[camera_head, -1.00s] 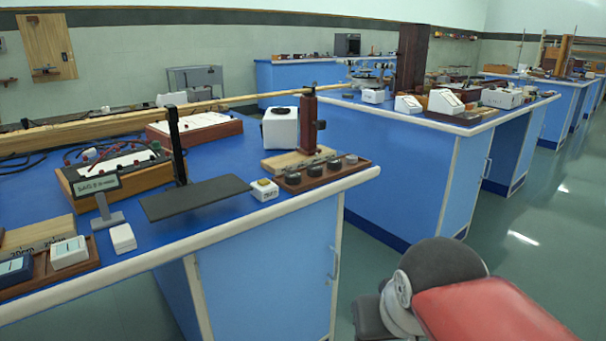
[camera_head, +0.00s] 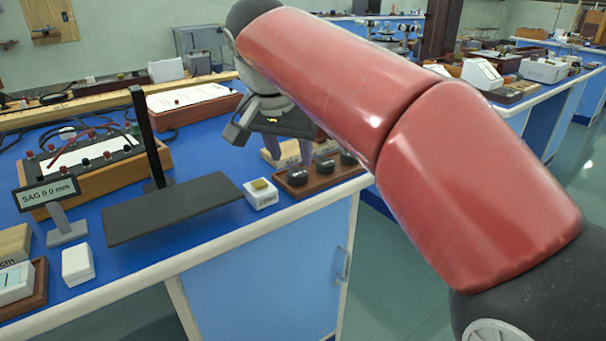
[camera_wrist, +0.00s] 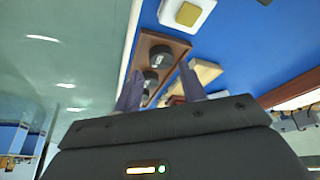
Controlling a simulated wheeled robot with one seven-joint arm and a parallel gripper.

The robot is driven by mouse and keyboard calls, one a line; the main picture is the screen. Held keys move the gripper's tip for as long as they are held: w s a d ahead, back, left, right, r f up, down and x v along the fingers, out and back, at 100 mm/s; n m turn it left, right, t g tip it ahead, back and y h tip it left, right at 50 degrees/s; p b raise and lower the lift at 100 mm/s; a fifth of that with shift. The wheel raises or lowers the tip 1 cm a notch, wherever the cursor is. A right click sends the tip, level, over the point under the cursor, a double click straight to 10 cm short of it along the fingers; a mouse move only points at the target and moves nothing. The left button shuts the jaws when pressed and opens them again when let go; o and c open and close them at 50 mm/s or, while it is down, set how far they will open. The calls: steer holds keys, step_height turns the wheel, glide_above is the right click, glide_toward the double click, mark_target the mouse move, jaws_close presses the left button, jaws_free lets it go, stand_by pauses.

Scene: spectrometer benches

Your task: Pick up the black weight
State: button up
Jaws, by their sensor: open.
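Several dark round weights sit in a brown wooden tray (camera_head: 322,184) near the bench's front edge. In the head view they are a near weight (camera_head: 297,176), a middle one (camera_head: 325,164) and a far one (camera_head: 348,157). I cannot tell which is the black weight. My arm and gripper hide part of the tray's surroundings.
A flat black plate (camera_head: 172,208) with a black post (camera_head: 146,135) lies further left. The blue bench (camera_head: 225,150) has a pale front edge.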

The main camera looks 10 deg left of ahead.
mark_target(297, 172)
steer(key=x, duration=0.5)
steer(key=shift+w+f+b, duration=0.15)
steer(key=shift+w+b, duration=0.15)
steer(key=shift+w, duration=0.1)
steer(key=c, duration=0.7)
